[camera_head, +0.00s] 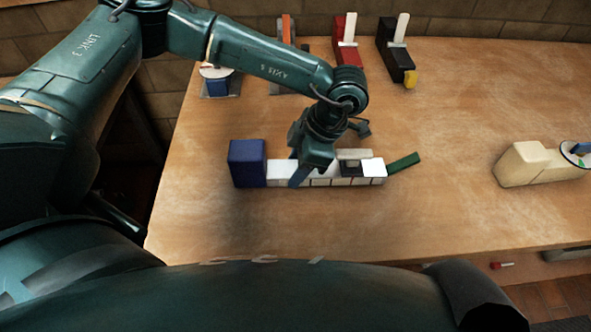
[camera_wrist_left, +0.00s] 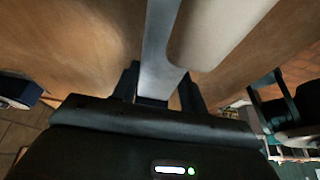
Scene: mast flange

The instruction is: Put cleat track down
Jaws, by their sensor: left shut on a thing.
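My left gripper (camera_head: 312,172) points down over a row of white blocks (camera_head: 280,171) on the wooden table. In the left wrist view, its fingers (camera_wrist_left: 159,92) are shut on a flat grey bar (camera_wrist_left: 158,50), which I take to be the cleat track. A pale rounded part (camera_wrist_left: 215,30) lies along the bar's right side; I cannot tell whether they are joined. In the head view the gripper hides most of what it holds. Whether the held piece touches the blocks or table cannot be told. My right gripper is not in view.
A dark blue block (camera_head: 247,163) stands at the row's left end, a green bar (camera_head: 403,162) at its right. A cream block (camera_head: 530,164) stands far right. Red (camera_head: 346,52) and black (camera_head: 396,64) pieces stand at the back. Table between row and cream block is clear.

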